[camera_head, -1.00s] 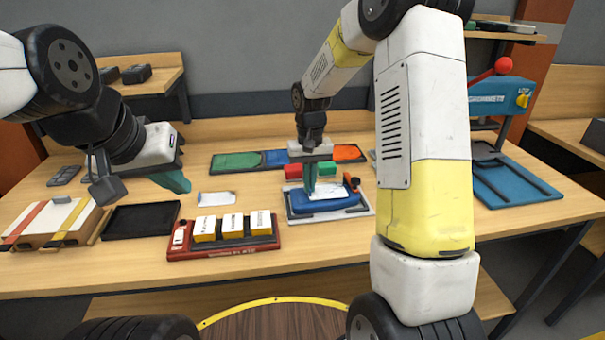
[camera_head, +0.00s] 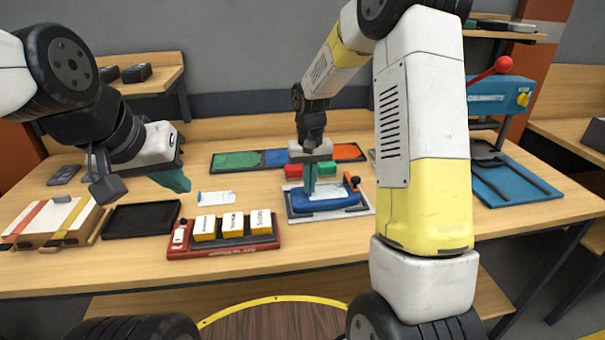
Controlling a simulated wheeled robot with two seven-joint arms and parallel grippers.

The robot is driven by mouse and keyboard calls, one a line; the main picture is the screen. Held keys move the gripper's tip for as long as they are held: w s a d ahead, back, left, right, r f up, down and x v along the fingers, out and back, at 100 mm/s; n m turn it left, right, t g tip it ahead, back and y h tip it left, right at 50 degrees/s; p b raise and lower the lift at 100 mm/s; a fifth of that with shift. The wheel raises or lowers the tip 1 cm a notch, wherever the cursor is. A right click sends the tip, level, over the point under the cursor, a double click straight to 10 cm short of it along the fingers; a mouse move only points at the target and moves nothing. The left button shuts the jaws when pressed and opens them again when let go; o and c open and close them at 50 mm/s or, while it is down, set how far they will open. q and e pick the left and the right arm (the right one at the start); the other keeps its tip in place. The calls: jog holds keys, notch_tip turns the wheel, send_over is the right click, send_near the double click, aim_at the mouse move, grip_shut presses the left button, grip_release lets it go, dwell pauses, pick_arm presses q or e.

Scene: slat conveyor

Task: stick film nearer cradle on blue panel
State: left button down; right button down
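A blue panel (camera_head: 338,205) sits in the grey cradle (camera_head: 366,211) in the middle of the table. A pale film (camera_head: 328,189) shows right over the panel; whether it touches the panel is not clear. My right gripper (camera_head: 310,194) points down over the panel, its fingertips at the film's left part. I cannot tell whether the fingers grip it. A second pale film (camera_head: 216,197) lies flat on the table, left of the cradle. My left gripper (camera_head: 178,184) hangs above the table left of this film, with nothing visible in it; its finger gap is hidden.
A red rack (camera_head: 225,250) with yellow-and-white blocks stands in front. A black tray (camera_head: 140,218) and a striped box (camera_head: 50,222) lie left. A mat with green, blue and orange fields (camera_head: 236,161) lies behind. A blue press (camera_head: 505,184) stands right. Red and green blocks sit behind the cradle.

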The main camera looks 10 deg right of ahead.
jog(key=c, duration=1.6)
grip_release()
jog(key=shift+o, duration=0.2)
